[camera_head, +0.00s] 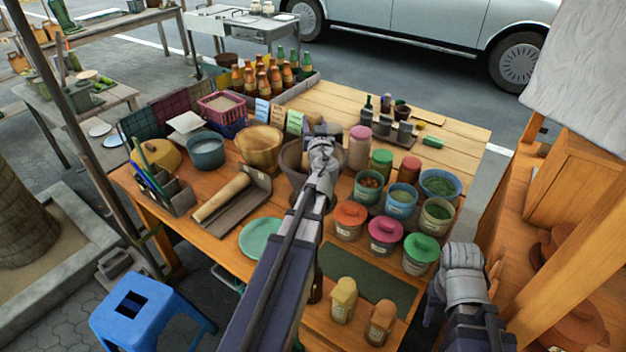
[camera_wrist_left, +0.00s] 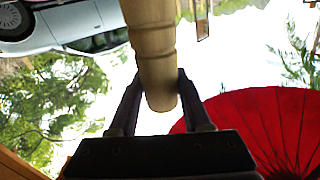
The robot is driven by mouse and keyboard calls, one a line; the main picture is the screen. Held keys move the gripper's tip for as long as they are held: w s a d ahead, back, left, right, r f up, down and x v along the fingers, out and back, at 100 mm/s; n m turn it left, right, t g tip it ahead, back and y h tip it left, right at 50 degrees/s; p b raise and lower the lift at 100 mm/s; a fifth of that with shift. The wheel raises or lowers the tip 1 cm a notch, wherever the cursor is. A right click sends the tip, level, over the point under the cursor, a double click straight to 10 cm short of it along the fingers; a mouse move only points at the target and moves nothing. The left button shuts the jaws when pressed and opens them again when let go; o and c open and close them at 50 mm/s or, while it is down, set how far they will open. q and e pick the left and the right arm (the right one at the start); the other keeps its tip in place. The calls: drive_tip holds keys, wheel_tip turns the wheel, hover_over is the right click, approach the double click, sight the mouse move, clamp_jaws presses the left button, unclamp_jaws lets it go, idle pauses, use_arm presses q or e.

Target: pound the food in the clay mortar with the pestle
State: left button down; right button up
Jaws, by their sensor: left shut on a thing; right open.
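A brown clay mortar (camera_head: 291,160) stands on the wooden table, partly hidden behind my left arm. My left gripper (camera_head: 323,140) is over the mortar in the head view. In the left wrist view, its two dark fingers (camera_wrist_left: 157,90) are shut on the pale wooden pestle (camera_wrist_left: 155,45), with one rounded end between them. The pestle's other end is out of that view, and I cannot tell whether it touches the food. The food inside the mortar is hidden. My right gripper (camera_head: 433,312) is open and empty at the table's right front side, apart from the mortar.
A wooden bowl (camera_head: 259,146) and a grey bowl (camera_head: 206,149) stand left of the mortar. Lidded jars (camera_head: 385,233) and open pots (camera_head: 403,199) crowd its right. A green plate (camera_head: 261,238) lies in front. A blue stool (camera_head: 140,308) stands at the lower left.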

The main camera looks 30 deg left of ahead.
use_arm(q)
drive_tip(key=f+b, duration=0.3)
drive_tip(key=d+f+b, duration=0.1)
drive_tip(key=f, duration=0.1)
drive_tip(key=shift+w, duration=0.4)
drive_tip(key=shift+r, duration=0.3)
drive_tip(key=shift+f, duration=0.1)
drive_tip(key=shift+f, duration=0.1)
drive_tip(key=r+p, duration=0.5)
drive_tip(key=shift+w+d+r+p, duration=0.15)
drive_tip(key=shift+d+r+p, duration=0.05)
drive_tip(key=shift+r+p, duration=0.15)
drive_tip(key=shift+f, duration=0.2)
